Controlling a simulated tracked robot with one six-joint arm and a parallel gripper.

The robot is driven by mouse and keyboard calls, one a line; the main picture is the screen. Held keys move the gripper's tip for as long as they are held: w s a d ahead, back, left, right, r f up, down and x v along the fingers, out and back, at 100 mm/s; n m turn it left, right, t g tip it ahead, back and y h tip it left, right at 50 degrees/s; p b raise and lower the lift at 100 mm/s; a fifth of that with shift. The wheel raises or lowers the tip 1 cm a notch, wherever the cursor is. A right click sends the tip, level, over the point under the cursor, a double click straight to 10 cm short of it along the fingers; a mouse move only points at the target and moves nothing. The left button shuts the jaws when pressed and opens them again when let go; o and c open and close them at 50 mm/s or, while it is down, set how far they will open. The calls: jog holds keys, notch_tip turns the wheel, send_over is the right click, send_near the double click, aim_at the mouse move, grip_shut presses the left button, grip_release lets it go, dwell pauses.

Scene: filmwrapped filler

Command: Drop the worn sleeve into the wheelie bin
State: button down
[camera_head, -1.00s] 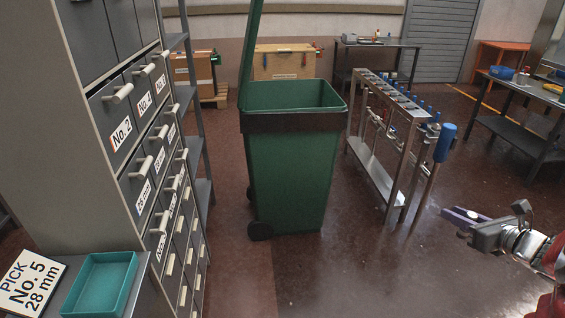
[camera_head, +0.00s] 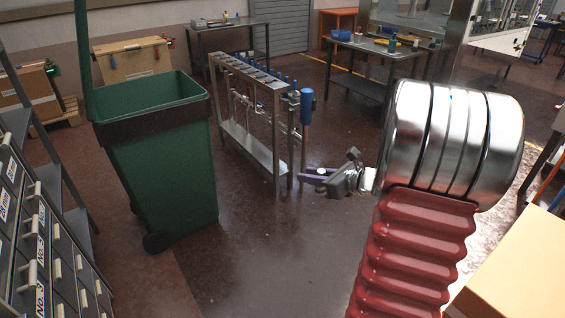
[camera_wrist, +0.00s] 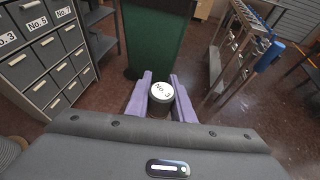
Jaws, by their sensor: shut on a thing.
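The green wheelie bin (camera_head: 165,175) stands on the floor at the left of the head view, its lid up and its mouth open. It also shows at the top of the wrist view (camera_wrist: 157,38). My gripper (camera_head: 312,175) is in the middle of the head view, to the right of the bin and apart from it. The sleeve is hard to make out in the head view.
A metal rack (camera_head: 250,120) with blue-handled tools stands right of the bin. A grey drawer cabinet (camera_head: 45,250) is at the left. A cardboard box (camera_head: 520,270) is at the lower right.

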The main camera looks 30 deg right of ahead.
jog(key=w+a+f+n+g+y, duration=0.1)
jog(key=a+f+n+y, duration=0.1)
jog(key=a+f, duration=0.5)
jog(key=w+a+f+n+g+y, duration=0.1)
jog(key=a+f+n+g+y, duration=0.1)
jog(key=a+f, duration=0.6)
jog(key=w+a+f+n+g+y, duration=0.1)
jog(key=a+f+n+y, duration=0.3)
jog(key=a, duration=1.2)
notch_tip(320, 180, down, 3)
jog(key=shift+w+f+g, duration=0.15)
jog(key=shift+w+g, duration=0.15)
jog(key=shift+g, duration=0.2)
